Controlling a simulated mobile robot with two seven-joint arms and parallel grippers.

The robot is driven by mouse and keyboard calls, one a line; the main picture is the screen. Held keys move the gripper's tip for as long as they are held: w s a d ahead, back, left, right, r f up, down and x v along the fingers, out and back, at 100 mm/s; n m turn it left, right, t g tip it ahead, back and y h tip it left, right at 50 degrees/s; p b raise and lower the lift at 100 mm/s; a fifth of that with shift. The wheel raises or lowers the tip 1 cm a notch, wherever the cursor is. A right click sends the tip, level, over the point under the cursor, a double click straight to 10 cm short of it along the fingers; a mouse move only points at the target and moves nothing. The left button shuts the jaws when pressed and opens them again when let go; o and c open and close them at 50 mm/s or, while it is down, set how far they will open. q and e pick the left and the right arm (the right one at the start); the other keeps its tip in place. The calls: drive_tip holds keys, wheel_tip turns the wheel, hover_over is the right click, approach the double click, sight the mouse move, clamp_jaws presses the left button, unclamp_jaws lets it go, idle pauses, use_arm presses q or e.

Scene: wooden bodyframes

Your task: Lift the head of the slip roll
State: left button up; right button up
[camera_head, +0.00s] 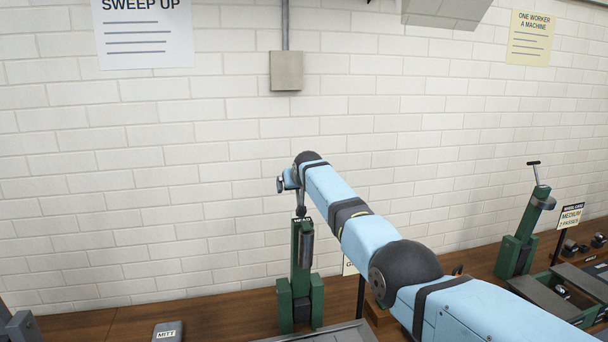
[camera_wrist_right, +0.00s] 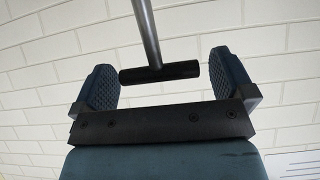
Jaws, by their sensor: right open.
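The slip roll's head is a green upright post (camera_head: 302,245) with a "HEAD" label, standing between shorter green blocks on the bench. A thin stem rises from its top toward my right gripper (camera_head: 282,184). In the right wrist view, a grey rod (camera_wrist_right: 147,30) ends in a black crossbar handle (camera_wrist_right: 160,73). The crossbar lies between the two textured pads of my right gripper, with a visible gap to each pad. The right gripper is open. My left gripper is not visible.
A similar green post with a T-handle (camera_head: 535,165) stands at the right, beside a "MEDIUM" sign (camera_head: 570,216). A grey block marked "MITT" (camera_head: 168,331) lies on the wooden bench (camera_head: 235,310). A white brick wall (camera_head: 200,130) is behind. A dark grey object (camera_head: 18,326) shows at lower left.

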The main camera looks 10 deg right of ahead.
drive_tip(key=shift+s+r, duration=0.4)
drive_tip(key=shift+s, duration=0.2)
drive_tip(key=b+v, duration=0.2)
drive_tip(key=v, duration=0.9)
